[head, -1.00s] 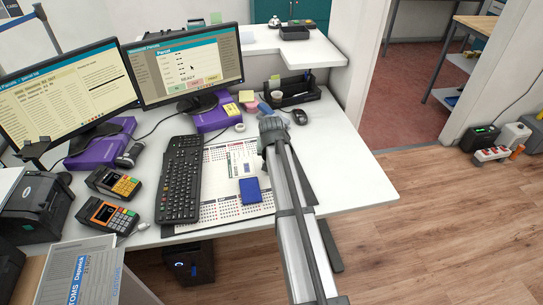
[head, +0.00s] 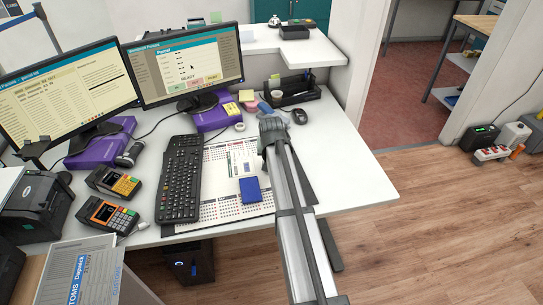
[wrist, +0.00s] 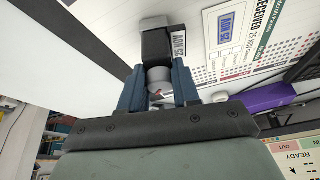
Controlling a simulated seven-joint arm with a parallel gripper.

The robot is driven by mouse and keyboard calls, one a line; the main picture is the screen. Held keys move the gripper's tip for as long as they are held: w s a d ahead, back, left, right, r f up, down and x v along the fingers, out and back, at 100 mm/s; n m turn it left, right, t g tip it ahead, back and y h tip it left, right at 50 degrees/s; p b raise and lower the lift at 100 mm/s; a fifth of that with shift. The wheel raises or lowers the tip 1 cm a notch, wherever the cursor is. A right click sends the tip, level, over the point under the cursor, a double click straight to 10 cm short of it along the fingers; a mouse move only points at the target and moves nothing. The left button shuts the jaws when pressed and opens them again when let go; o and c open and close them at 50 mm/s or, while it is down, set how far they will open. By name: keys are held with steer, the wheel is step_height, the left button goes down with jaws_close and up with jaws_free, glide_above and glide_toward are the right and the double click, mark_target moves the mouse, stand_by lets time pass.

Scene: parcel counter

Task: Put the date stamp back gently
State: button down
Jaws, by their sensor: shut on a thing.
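The date stamp (wrist: 157,45) shows in the wrist view as a black block with a white date label and a pale round grip. My gripper (wrist: 159,82) is shut on that grip, with one blue finger on each side. The black block sticks out beyond the fingertips. In the head view my gripper (head: 271,128) is over the right part of the desk, and the stamp is hidden behind my arm. I cannot tell whether the stamp touches the desk.
A printed desk mat (head: 222,160) with a blue pad (head: 250,190) lies beside my arm. A keyboard (head: 181,180) is left of it. A mouse (head: 300,117) and a black organiser (head: 297,90) are behind my gripper. Bare desk (head: 345,160) lies to the right.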

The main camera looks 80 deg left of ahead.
stand_by(0.3)
steer(key=c, duration=0.7)
jaws_free()
steer(key=shift+c, duration=0.2)
steer(key=v, duration=1.3)
steer(key=shift+r, duration=0.35)
steer(key=shift+d, duration=0.15)
